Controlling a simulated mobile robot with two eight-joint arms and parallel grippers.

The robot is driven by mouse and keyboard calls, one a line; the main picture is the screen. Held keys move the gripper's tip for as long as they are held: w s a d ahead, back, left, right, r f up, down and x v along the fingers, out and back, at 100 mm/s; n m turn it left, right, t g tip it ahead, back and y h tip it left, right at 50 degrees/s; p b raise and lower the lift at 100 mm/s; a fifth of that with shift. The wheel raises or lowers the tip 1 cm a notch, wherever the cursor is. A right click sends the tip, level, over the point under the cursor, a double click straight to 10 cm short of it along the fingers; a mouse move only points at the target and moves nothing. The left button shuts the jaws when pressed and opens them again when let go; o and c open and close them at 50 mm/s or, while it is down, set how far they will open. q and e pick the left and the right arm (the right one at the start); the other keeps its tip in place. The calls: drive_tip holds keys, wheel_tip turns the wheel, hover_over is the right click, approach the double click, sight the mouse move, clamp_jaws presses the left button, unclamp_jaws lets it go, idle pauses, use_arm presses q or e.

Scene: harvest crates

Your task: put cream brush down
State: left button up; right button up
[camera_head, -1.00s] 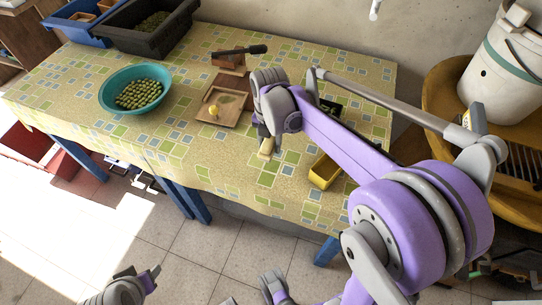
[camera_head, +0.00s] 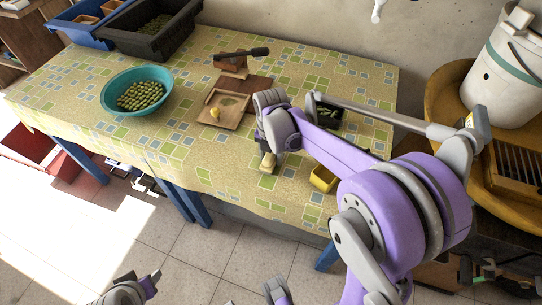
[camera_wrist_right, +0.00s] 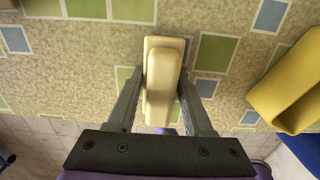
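The cream brush (camera_head: 268,163) is at the table's front part, below my right gripper (camera_head: 268,150). In the right wrist view the brush (camera_wrist_right: 162,85) lies lengthwise between the two fingers of my right gripper (camera_wrist_right: 161,85), which close against its sides. I cannot tell whether its underside touches the tabletop. My left gripper (camera_head: 148,283) is at the bottom left of the head view, away from the table, and its opening is unclear.
The patterned table (camera_head: 215,165) has free cloth left of the brush. A yellow bin (camera_head: 323,179) stands close on the right, partly behind my arm. A wooden tray (camera_head: 221,110), a teal bowl (camera_head: 137,100) of green produce and a black crate (camera_head: 150,43) stand further back.

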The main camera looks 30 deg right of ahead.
drive_tip(key=shift+o, duration=0.8)
drive_tip(key=shift+f, duration=0.15)
drive_tip(key=shift+s, duration=0.1)
